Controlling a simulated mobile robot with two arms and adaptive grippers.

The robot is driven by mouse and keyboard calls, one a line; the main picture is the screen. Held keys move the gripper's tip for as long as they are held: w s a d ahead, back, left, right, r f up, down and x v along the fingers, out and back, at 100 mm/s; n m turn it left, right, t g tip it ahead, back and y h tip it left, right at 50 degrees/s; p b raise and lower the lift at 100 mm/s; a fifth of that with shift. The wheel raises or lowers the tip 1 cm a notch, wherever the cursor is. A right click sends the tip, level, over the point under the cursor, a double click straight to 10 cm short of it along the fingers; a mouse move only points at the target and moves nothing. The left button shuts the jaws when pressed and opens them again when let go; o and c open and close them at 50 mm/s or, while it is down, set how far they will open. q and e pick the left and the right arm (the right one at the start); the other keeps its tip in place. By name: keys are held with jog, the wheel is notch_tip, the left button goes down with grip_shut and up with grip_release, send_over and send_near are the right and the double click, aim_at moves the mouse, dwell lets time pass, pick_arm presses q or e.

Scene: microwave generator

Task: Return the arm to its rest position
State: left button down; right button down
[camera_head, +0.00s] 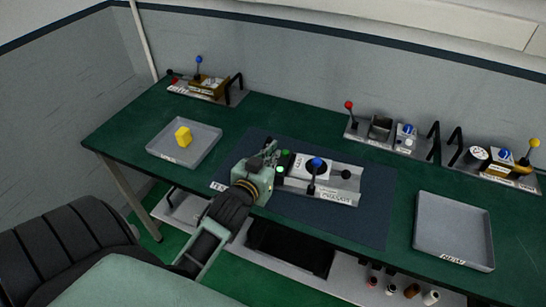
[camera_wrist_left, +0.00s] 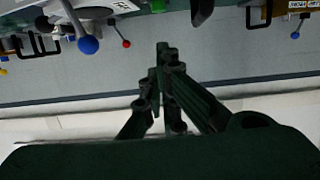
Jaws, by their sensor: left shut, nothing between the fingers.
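My left gripper (camera_head: 270,155) is above the green workbench (camera_head: 285,122), just left of the microwave generator unit in the middle. Its fingers are shut and empty, as the left wrist view (camera_wrist_left: 165,60) also shows. My left arm reaches up from the lower left of the head view. The blue knob also shows in the left wrist view (camera_wrist_left: 88,45). My right gripper is not in view.
An empty grey tray (camera_head: 455,210) lies at the right. Lever units (camera_head: 208,88) stand along the back edge, one with a red knob (camera_head: 349,105). Several bottles (camera_head: 412,291) stand below the bench.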

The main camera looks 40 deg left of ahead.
pick_arm(q)
jog(key=shift+w, duration=0.1)
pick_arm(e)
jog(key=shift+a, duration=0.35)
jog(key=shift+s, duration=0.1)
